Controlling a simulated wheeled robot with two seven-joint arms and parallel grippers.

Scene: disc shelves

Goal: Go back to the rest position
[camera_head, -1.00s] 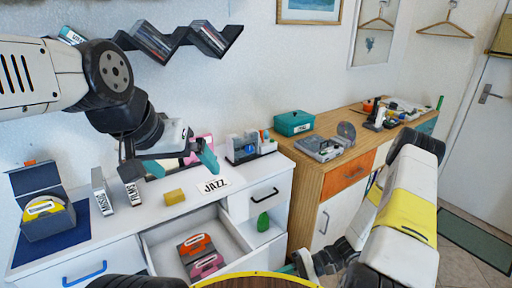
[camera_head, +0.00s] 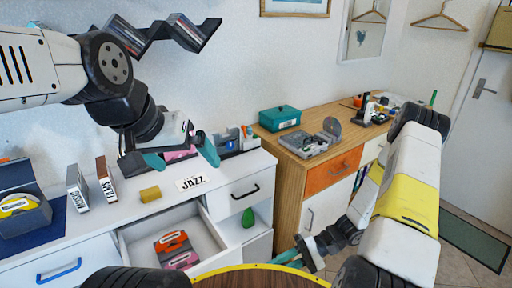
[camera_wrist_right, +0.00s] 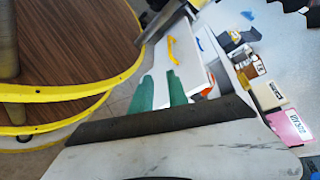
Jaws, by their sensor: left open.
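My left gripper (camera_head: 182,156) is open and empty. Its teal fingers are spread above the white counter (camera_head: 110,225), near the JAZZ label (camera_head: 192,183) and a yellow block (camera_head: 150,194). My right gripper (camera_head: 299,256) is low in front of the wooden cabinet. In the right wrist view its two teal fingers (camera_wrist_right: 160,92) stand apart with nothing between them, so it is open.
An open drawer (camera_head: 211,243) with orange and pink cases juts out below the counter. A wooden cabinet (camera_head: 290,160) stands to its right. A zigzag wall shelf (camera_head: 163,30) is close above the left arm. My round yellow-rimmed base is at the bottom.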

